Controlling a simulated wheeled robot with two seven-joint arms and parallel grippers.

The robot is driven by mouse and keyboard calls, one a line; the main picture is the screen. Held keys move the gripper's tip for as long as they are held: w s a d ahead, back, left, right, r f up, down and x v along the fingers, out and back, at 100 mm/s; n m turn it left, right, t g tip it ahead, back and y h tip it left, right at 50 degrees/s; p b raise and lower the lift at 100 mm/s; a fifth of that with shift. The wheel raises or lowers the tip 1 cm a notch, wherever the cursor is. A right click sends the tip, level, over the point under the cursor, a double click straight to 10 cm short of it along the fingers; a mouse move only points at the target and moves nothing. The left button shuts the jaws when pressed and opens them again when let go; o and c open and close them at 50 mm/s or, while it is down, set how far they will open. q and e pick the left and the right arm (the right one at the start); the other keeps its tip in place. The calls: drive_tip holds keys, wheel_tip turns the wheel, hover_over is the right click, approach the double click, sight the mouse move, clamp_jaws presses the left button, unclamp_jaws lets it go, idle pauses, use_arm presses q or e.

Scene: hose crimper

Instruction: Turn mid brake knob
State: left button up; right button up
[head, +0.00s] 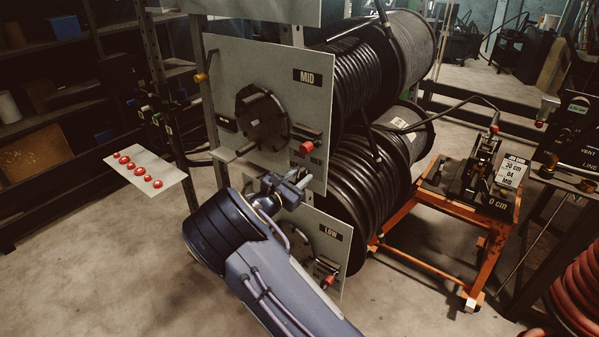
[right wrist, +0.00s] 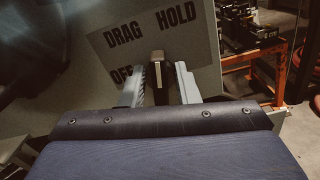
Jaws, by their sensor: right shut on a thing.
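The mid brake knob (right wrist: 157,62) is a dark, narrow grip on a plate (right wrist: 203,45) lettered DRAG, HOLD and OFF. In the right wrist view it stands between my finger pads, its upper end between the words DRAG and HOLD. My right gripper (head: 298,180) is shut on the knob, at the lower right of the grey MID panel (head: 228,70); it also shows in the right wrist view (right wrist: 161,85). In the head view the fingers mostly hide the knob. My left gripper is not in view.
A red-tipped lever (head: 306,147) sits just above my right gripper. A black handwheel (head: 262,118) is to its left. The LOW panel (head: 328,232) is below, partly behind my arm. Hose reels (head: 360,75) stand behind the panels. An orange stand (head: 440,190) is at right.

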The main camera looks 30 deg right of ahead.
drive_tip(key=n+p, duration=0.3)
drive_tip(key=n, duration=0.1)
drive_tip(key=shift+w+r+n, duration=0.1)
drive_tip(key=shift+r+n, duration=0.05)
drive_tip(key=shift+n, duration=0.15)
drive_tip(key=shift+w+a+n+p, duration=0.1)
drive_tip(key=shift+n+p, duration=1.3)
drive_tip(key=shift+n, duration=0.5)
drive_tip(key=o, duration=0.6)
drive_tip(key=shift+f, duration=0.2)
drive_tip(key=b+v, duration=0.1)
drive_tip(key=v, duration=0.7)
drive_tip(key=shift+b, duration=0.4)
